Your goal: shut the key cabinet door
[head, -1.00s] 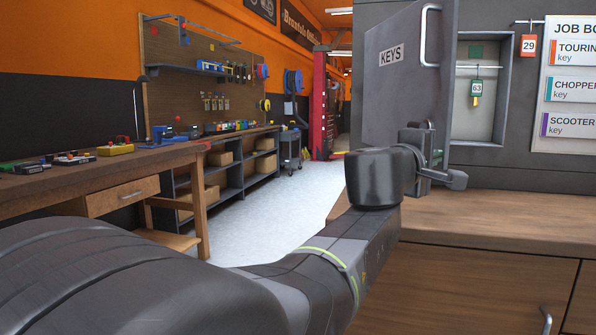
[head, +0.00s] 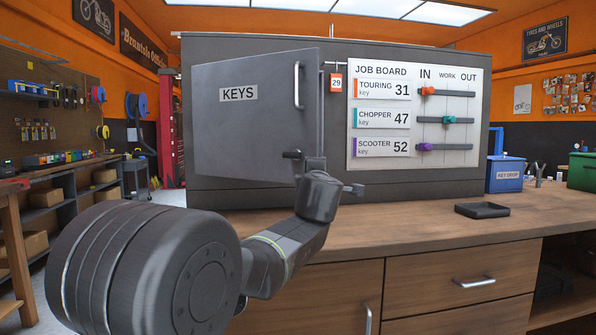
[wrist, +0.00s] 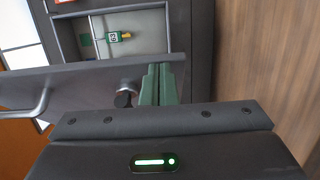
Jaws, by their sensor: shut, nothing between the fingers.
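The key cabinet's grey door (head: 250,125), labelled KEYS, is ajar in the head view. Its outer face and vertical handle (head: 299,86) are toward me, and it hides the inside. The wrist view shows the door (wrist: 85,82) nearly edge-on, with the open cabinet interior (wrist: 148,30) and a green key tag (wrist: 118,37) beyond its free edge. My gripper (wrist: 162,72) is shut and empty, its green fingers in front of the door's outer face near the lower free corner, beside a round lock. I cannot tell whether they touch. In the head view my wrist mostly hides the fingers.
The wooden counter (head: 420,225) runs below the cabinet, with a small black tray (head: 482,210) and a blue bin (head: 505,174) to the right. The job board (head: 410,115) hangs right of the door. A workbench (head: 15,215) stands far left.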

